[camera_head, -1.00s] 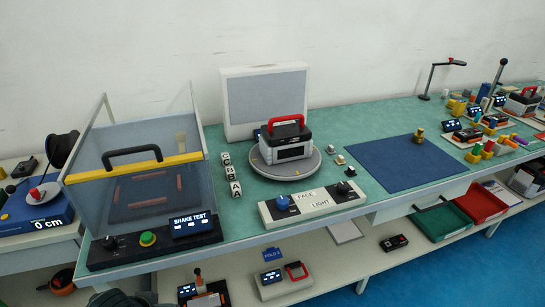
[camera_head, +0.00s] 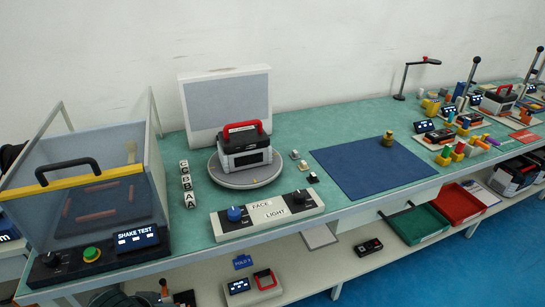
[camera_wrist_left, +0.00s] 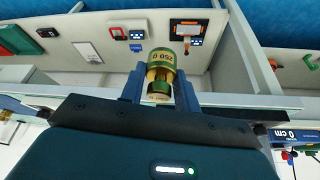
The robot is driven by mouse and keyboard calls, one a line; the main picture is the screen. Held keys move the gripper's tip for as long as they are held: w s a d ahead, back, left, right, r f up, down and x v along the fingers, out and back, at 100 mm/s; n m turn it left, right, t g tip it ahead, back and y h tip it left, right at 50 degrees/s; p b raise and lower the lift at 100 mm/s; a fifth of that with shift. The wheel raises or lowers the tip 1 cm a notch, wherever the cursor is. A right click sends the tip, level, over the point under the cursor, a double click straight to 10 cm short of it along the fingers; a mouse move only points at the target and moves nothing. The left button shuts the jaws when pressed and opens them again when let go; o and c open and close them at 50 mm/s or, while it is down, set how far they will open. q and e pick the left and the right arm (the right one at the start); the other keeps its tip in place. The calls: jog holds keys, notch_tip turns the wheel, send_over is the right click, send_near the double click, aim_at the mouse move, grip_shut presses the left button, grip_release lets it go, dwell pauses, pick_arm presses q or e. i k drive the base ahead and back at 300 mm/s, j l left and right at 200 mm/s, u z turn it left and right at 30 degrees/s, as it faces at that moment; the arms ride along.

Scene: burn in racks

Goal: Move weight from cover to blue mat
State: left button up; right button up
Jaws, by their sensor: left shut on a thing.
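My left gripper (camera_wrist_left: 159,88) is shut on a green and brass weight (camera_wrist_left: 161,67) marked 250 g in the left wrist view. The weight sits between both fingers, over the shelf below. The blue mat (camera_head: 365,170) lies flat on the green bench in the head view. Another small brass weight (camera_head: 388,139) stands on the mat's far right part. A clear box with a yellow bar and black handle (camera_head: 97,167), perhaps the cover, stands at the left. My right gripper is not in view.
A round turntable (camera_head: 243,182) carries a black and grey case with a red handle (camera_head: 243,145). A FACE LIGHT control box (camera_head: 267,211) stands in front of it. Several small blocks lie between turntable and mat. Most of the mat is bare. Green and red trays (camera_head: 418,224) sit below.

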aim_at(342, 166)
jog(key=i+l, duration=0.2)
jog(key=l, duration=0.25)
jog(key=i+l+z, duration=0.15)
jog(key=l, duration=0.3)
jog(key=i+l, duration=0.25)
jog(key=l, duration=0.15)
jog(key=i+l+z, duration=0.1)
jog(key=l, duration=0.35)
jog(key=i, duration=0.1)
